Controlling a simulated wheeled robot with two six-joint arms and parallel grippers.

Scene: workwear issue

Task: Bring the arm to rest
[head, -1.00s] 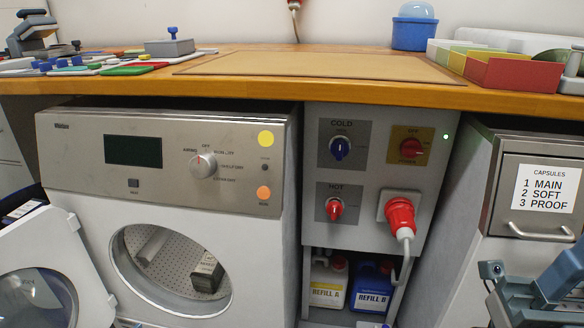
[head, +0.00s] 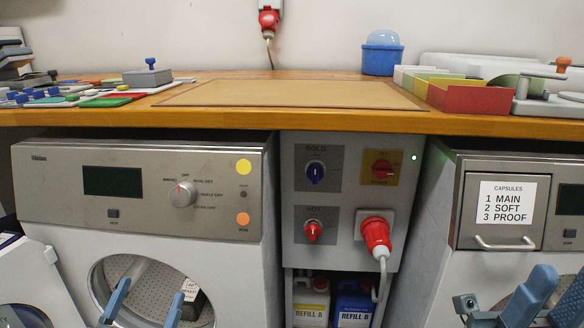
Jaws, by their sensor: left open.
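My left gripper (head: 148,291) comes up from the bottom edge of the head view, in front of the left machine's round opening. Its two blue-grey fingers stand apart with nothing between them. Whether they reach into the opening is hard to tell. Blue-grey parts of my right arm (head: 530,298) show at the lower right, in front of the right machine.
The left machine's door (head: 45,285) stands open at the far left. A dark item (head: 193,304) lies in its drum. A red plug (head: 375,235) sticks out from the middle panel. Above, the wooden worktop (head: 300,119) holds a board, trays and tools.

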